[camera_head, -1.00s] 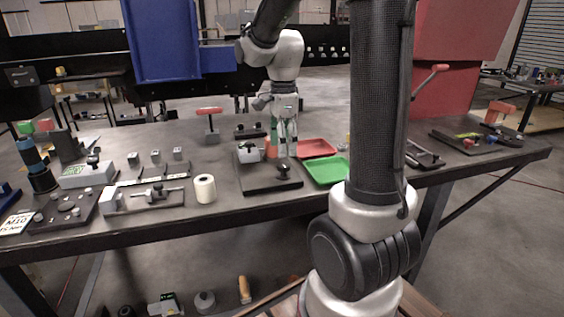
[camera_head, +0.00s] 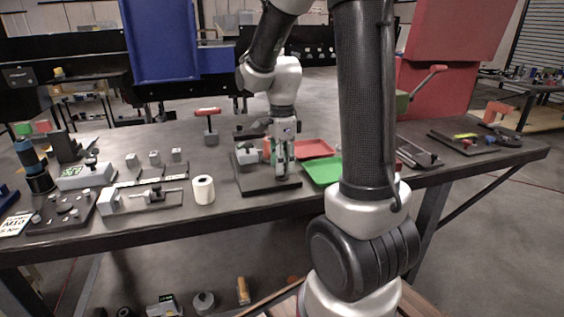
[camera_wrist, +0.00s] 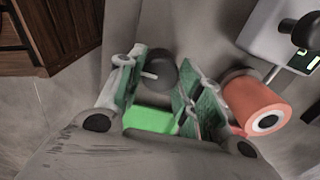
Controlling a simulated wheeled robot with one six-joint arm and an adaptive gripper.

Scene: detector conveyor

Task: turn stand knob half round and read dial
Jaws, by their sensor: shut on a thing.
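The stand has a dark base plate (camera_head: 262,193) on the bench. At its left rear is a grey instrument (camera_head: 247,156) with a black knob on top. In the wrist view that instrument (camera_wrist: 283,30) shows a small dark display (camera_wrist: 304,62) with green marks, cut by the frame edge and unreadable. My gripper (camera_head: 282,176) points down over the right front of the stand. In the wrist view its green-padded fingers are on both sides of a round black knob (camera_wrist: 161,68) with a pale line on it, and are shut on it.
An orange cup-like piece (camera_wrist: 256,100) is close beside my right-hand finger in the wrist view. A green tray (camera_head: 320,172) and a red tray (camera_head: 314,149) lie right of the stand. A white roll (camera_head: 203,189) stands to its left.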

